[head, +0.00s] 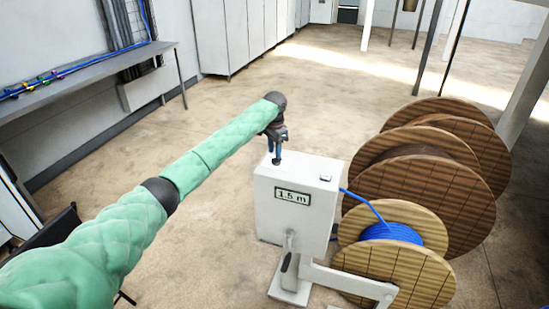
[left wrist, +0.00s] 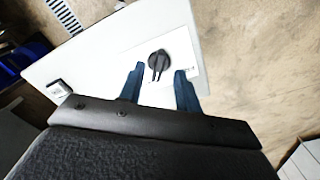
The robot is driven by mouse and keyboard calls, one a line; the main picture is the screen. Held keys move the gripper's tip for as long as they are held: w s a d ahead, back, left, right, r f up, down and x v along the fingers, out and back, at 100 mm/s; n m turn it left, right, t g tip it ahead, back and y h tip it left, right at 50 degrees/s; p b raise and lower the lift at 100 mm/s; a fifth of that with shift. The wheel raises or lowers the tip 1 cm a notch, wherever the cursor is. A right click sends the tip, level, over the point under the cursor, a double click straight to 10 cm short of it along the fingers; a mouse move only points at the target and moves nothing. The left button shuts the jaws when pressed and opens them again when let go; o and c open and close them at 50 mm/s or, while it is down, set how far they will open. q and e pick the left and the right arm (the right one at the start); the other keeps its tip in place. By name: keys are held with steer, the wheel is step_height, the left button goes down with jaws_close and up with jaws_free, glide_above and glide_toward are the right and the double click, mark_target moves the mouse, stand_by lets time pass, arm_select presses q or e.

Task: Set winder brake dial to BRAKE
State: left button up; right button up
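The winder (head: 292,215) is a white box with a "1.5 m" display on its front, standing in the middle of the head view. Its brake dial (left wrist: 159,62) is a small black knob on a white plate on the top face, seen in the left wrist view. Its marked words cannot be read. My left gripper (head: 277,158) points down over the top of the box; its blue fingers (left wrist: 159,82) are open and apart, with the dial a little beyond and between the tips. The gripper hides the dial in the head view. My right gripper is not in view.
A small switch (head: 325,178) sits on the box's top right; it also shows in the left wrist view (left wrist: 59,88). A reel of blue cable (head: 392,234) and large wooden reels (head: 425,200) stand to the right. A bench (head: 90,80) is at the left.

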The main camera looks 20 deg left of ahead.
arm_select(q)
step_height(320, 180, up, 3)
steer(key=shift+r+b, duration=0.2)
steer(key=shift+b, duration=0.35)
steer(key=shift+r, duration=0.65)
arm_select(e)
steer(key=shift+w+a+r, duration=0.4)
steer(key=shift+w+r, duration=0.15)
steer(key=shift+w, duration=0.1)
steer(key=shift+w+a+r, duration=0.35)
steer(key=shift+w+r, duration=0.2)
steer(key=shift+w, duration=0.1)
arm_select(q)
steer(key=shift+f, duration=0.1)
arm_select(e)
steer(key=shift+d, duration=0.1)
